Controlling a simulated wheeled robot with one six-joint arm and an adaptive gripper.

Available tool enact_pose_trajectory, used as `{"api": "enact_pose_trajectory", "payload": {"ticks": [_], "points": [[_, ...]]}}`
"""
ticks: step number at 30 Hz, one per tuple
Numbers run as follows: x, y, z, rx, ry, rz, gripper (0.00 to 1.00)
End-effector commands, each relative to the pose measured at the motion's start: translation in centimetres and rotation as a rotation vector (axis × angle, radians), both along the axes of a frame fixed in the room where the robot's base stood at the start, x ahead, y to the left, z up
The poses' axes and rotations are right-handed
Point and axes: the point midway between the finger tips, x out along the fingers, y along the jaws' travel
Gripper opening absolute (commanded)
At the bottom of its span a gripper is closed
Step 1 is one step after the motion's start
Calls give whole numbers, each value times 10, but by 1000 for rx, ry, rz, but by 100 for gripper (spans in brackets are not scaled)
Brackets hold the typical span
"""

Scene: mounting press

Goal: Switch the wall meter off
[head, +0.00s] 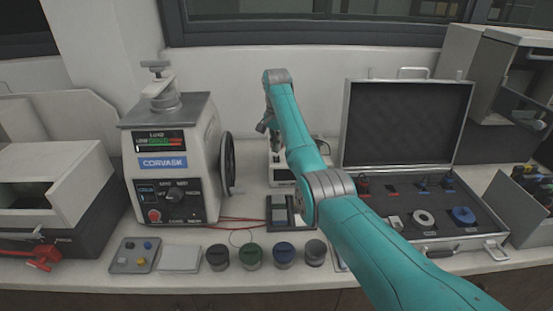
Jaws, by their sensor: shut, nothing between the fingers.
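My teal arm reaches from the lower right to the back middle of the bench. My gripper (267,128) hangs below the arm's end, small, dark and partly hidden by the arm. It looks shut and empty. A small white box-shaped device (282,176) stands near the wall just below the gripper, half covered by my arm. It may be the wall meter, but its switch and face cannot be made out. I cannot tell whether the gripper touches it.
A grey press (165,162) marked CORVASK, with a dark handwheel (227,164), stands left of the gripper. An open case (408,125) lies right of the arm. Several lidded jars (251,256) line the front. Red cables (238,220) run across the bench. A dark tray (278,212) lies before the white device.

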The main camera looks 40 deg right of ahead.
Motion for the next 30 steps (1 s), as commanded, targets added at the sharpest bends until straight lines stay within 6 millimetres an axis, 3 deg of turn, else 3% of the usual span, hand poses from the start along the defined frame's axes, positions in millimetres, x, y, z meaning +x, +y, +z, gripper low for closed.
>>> {"api": "enact_pose_trajectory", "payload": {"ticks": [18, 30], "points": [[0, 0, 43, -1, -3, 0, 0], [0, 0, 46, 0, -1, 0, 0]]}}
